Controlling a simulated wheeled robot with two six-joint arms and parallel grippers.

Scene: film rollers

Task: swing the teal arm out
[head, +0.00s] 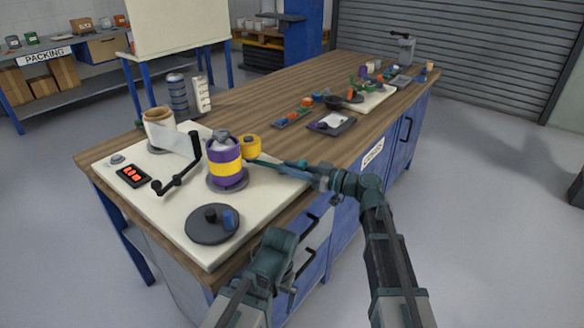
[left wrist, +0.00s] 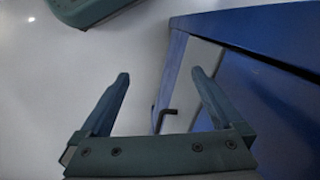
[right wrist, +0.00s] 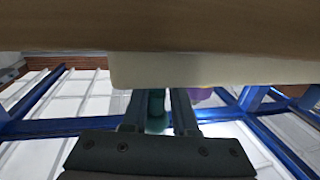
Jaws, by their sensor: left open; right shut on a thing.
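The teal arm (head: 270,162) is a thin bar over the cream board, running right from beside the small yellow roller (head: 251,147) toward the board's edge. My right gripper (head: 312,170) reaches it from the right and is shut on its outer end. In the right wrist view, a teal piece (right wrist: 157,108) shows between the two close fingers. The purple and yellow drum (head: 226,165) stands left of the arm. My left gripper (left wrist: 160,88) is open and empty, low by the blue bench front; its fingertips are hard to make out in the head view.
The cream board (head: 125,200) also holds a film roll (head: 158,130), a black crank (head: 178,172), a red-lit box (head: 133,176) and a dark disc (head: 205,234) with knobs. A dark tray (head: 331,123) and small parts lie farther back. Floor right of the bench is clear.

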